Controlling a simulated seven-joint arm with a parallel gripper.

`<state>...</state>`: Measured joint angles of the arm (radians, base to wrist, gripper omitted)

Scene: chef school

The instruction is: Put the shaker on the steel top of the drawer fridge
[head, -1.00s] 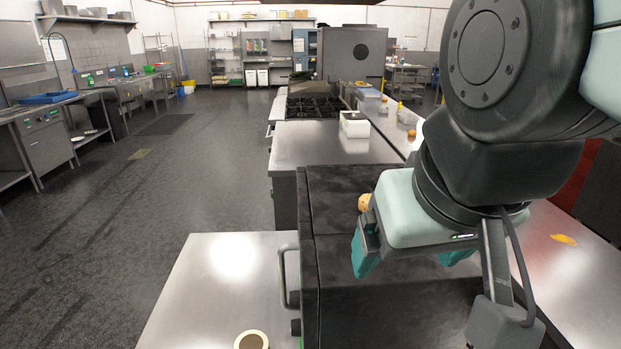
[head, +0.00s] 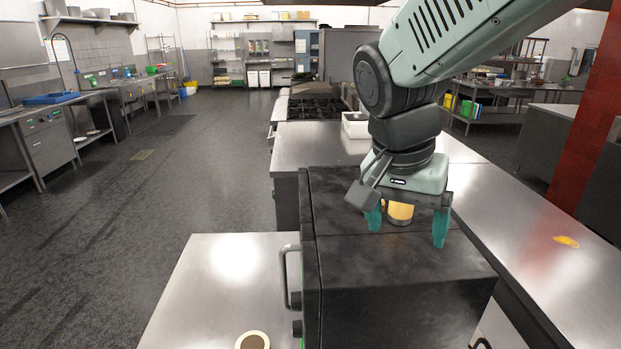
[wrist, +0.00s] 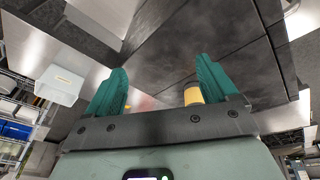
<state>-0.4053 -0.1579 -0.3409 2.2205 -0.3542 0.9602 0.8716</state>
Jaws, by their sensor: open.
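A small yellow-topped cylinder (head: 400,211), which looks like the shaker, stands on the dark top of a box-shaped unit (head: 340,262). My gripper (head: 407,228) points down over this dark top, its two teal fingers apart, with the cylinder showing between them, nearer the left finger. The gripper body hides its upper part. In the wrist view the cylinder (wrist: 192,95) shows beside the right finger, partly hidden; contact cannot be told. A steel top (head: 310,147) lies beyond the dark unit, and another steel top (head: 215,285) lies at front left; which one is the drawer fridge's is unclear.
A round cream-rimmed item (head: 252,341) sits on the front-left steel top. A white container (head: 355,125) stands at the far steel top, near the black hob (head: 315,108). A long steel counter (head: 520,225) runs along the right, with an orange patch (head: 566,241) on it.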

